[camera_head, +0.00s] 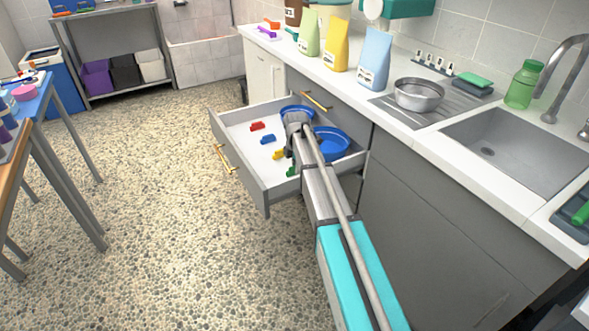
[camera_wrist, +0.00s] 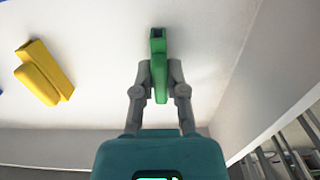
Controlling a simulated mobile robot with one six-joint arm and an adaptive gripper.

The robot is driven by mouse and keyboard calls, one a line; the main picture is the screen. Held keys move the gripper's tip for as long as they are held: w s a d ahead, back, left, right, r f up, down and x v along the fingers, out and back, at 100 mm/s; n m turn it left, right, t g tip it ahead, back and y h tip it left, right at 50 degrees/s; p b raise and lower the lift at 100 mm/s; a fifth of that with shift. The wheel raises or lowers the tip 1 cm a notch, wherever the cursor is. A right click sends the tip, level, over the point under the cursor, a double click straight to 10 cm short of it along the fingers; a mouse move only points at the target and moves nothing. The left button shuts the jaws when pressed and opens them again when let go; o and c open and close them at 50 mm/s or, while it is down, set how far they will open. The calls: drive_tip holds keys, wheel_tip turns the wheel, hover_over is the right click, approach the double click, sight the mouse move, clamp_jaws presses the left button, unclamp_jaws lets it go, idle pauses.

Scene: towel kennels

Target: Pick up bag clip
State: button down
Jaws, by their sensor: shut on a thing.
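A green bag clip (camera_wrist: 158,42) is between the two fingertips of my gripper (camera_wrist: 160,74) in the wrist view, low over the white drawer floor. My gripper is shut on it. I cannot tell whether the clip still touches the floor. In the head view the green clip (camera_head: 291,171) shows near the drawer's front right corner, partly hidden by my arm. A yellow clip (camera_wrist: 42,72) lies to the left in the wrist view. In the head view the yellow clip (camera_head: 278,154), a blue clip (camera_head: 268,139) and a red clip (camera_head: 257,126) lie in a row.
The open drawer (camera_head: 236,163) has grey walls close around my gripper. Two blue bowls, one at the back (camera_head: 297,111) and one at the right (camera_head: 331,143), stand in it. The counter (camera_head: 410,127) with bags and a sink runs along the right.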

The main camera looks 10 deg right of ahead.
drive_tip(key=shift+r, duration=0.2)
drive_tip(key=shift+r+p, duration=0.75)
drive_tip(key=shift+p, duration=0.2)
drive_tip(key=s+d+r+p, duration=0.1)
drive_tip(key=s+r+p, duration=1)
drive_tip(key=s, duration=0.3)
drive_tip(key=shift+d, duration=0.15)
drive_tip(key=shift+r, duration=0.1)
wheel_tip(320, 180, up, 15)
drive_tip(key=p, duration=1.5)
drive_tip(key=shift+w, duration=0.1)
